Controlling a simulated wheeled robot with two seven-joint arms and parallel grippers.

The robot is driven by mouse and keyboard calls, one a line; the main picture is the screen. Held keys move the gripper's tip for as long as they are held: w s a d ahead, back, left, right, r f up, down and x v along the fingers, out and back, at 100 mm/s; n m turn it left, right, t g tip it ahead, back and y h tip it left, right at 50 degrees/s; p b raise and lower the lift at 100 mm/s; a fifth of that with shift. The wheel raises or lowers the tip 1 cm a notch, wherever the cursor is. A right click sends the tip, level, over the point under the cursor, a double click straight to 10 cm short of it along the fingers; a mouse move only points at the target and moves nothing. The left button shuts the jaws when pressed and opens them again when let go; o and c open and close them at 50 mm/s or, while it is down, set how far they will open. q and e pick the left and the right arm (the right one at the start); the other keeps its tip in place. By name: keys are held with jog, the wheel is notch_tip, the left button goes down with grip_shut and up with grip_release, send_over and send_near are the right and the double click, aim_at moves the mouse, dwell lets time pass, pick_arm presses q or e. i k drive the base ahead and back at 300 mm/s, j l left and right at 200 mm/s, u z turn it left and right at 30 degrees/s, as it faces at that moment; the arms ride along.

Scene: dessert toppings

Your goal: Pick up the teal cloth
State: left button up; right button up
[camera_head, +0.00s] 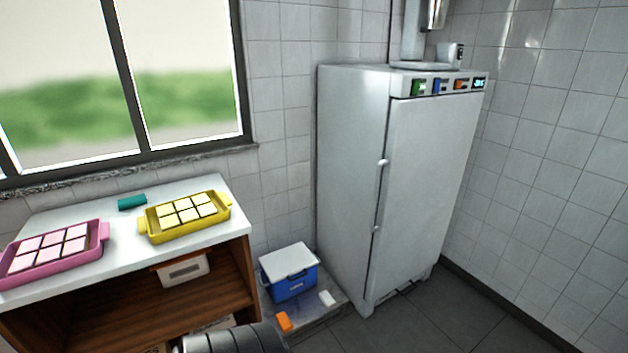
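The teal cloth (132,202) is a small teal roll or folded piece. It lies on the white countertop (125,231), towards the back under the window. It is left of and behind the yellow tray, with a small gap between them. Neither of my grippers is in view. A grey ribbed rounded part at the bottom edge appears to be part of my own arm.
A pink tray (103,232) and a yellow tray (150,233), each holding several square pieces, stand on the counter. A tall white fridge (425,180) stands right. Floor at right is clear.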

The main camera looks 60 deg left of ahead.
aim_at(139, 199)
jog(key=u, duration=3.35)
